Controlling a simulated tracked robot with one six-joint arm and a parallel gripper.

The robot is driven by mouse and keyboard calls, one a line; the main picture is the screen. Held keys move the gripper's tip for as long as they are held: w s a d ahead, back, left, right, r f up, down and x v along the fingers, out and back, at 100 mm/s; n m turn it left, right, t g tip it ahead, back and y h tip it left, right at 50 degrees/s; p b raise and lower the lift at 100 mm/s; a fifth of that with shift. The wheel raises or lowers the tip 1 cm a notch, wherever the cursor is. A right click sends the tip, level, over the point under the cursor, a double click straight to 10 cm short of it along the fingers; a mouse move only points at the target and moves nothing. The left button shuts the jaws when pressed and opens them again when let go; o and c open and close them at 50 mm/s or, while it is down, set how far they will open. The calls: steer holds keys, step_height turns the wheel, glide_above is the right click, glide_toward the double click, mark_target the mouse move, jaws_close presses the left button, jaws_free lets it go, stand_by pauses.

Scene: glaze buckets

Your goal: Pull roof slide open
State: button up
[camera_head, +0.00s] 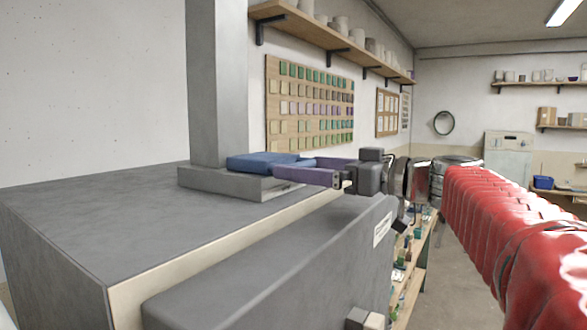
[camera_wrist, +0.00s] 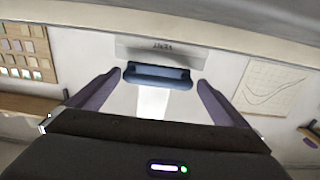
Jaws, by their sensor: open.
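The roof slide shows as a blue piece (camera_head: 262,162) at the foot of a grey upright duct (camera_head: 217,80) on top of a big grey box. My gripper (camera_head: 296,168) has purple fingers and is open. In the wrist view its fingers (camera_wrist: 160,84) stand on either side of the blue handle, with a gap on both sides. In the head view the near finger hides part of the handle.
The grey box (camera_head: 100,225) has a flat top and a thick front panel (camera_head: 270,265) under my arm. A board of colour tiles (camera_head: 308,105) hangs on the wall behind, below a shelf of pots (camera_head: 335,40). Open floor (camera_head: 455,265) lies at the right.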

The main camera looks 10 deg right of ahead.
steer(key=shift+c, duration=0.3)
steer(key=c, duration=1.2)
steer(key=shift+s+a, duration=0.1)
